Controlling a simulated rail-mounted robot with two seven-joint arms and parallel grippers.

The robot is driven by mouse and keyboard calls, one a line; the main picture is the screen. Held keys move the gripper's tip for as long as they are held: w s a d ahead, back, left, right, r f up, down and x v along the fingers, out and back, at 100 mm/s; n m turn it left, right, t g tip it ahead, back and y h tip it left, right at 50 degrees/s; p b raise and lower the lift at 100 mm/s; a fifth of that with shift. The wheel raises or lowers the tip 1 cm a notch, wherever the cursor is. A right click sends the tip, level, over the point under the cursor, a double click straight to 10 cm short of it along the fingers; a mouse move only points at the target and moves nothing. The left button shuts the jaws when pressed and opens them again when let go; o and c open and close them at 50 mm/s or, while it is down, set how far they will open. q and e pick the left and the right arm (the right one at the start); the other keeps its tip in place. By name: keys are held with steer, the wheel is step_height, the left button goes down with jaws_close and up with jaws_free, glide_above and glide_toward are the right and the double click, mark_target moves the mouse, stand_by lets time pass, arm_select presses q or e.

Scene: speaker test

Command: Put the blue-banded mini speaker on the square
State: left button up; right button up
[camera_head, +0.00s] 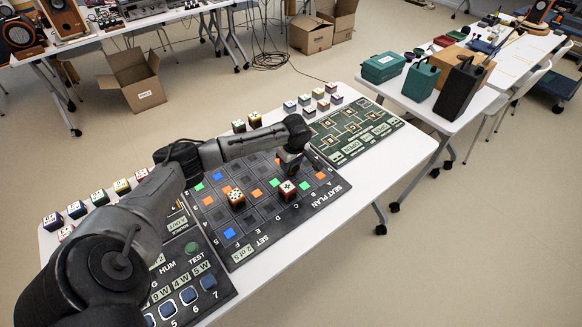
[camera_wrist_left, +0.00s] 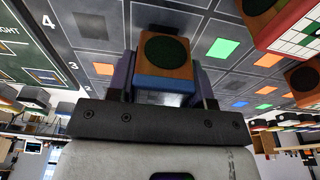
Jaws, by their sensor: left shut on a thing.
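My left gripper (camera_head: 291,168) is over the far part of the dark SEAT PLAN board (camera_head: 262,238). In the left wrist view it is shut on a wooden mini speaker (camera_wrist_left: 163,57) with a round dark grille. The board has a grid with blue, green and orange squares, such as a blue square (camera_head: 230,233) and a green square (camera_wrist_left: 222,48). Two red-banded speakers (camera_head: 236,197) (camera_head: 288,191) stand on it. My right gripper is not in view.
Speakers with dark blue bands (camera_head: 77,209) stand in a group at the table's left end, with yellow and red ones. More speakers (camera_head: 304,100) stand along the back edge. A green board (camera_head: 352,132) lies right of the grid; a test panel (camera_head: 188,283) lies left.

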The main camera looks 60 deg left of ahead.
arm_select(q)
steer(key=shift+f, duration=0.65)
steer(key=shift+f, duration=0.1)
steer(key=o, duration=1)
steer(key=shift+f, duration=0.1)
steer(key=shift+c, duration=0.2)
